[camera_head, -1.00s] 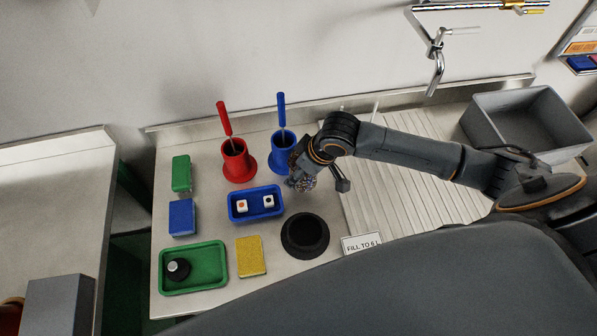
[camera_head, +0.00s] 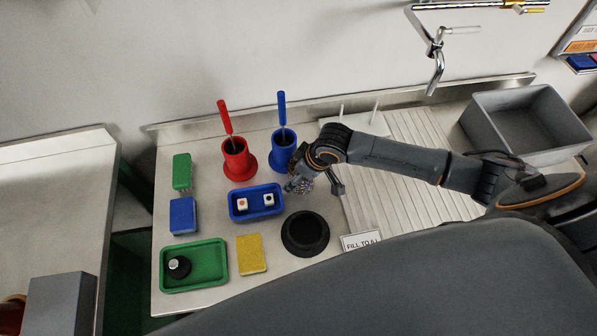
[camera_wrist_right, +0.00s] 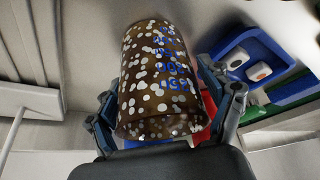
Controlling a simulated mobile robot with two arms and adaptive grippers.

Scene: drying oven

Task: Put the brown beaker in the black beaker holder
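The brown beaker (camera_wrist_right: 160,80), see-through with white dots and blue markings, fills the middle of the right wrist view. My right gripper (camera_wrist_right: 165,115) has a finger on each side of it and is shut on it. In the head view the beaker (camera_head: 300,184) is small and partly hidden by my right gripper (camera_head: 303,178), behind the holder and right of the blue tray. The black beaker holder (camera_head: 305,246), a round dark ring with a recess, stands empty on the counter, in front of the gripper. My left gripper is not in view.
Near the holder are a yellow sponge (camera_head: 251,254), a blue tray with two cubes (camera_head: 240,217) and a label card (camera_head: 361,241). Red (camera_head: 237,163) and blue (camera_head: 282,155) brush holders stand behind. A green tray (camera_head: 215,272) is at left, a grey basin (camera_head: 527,125) at right.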

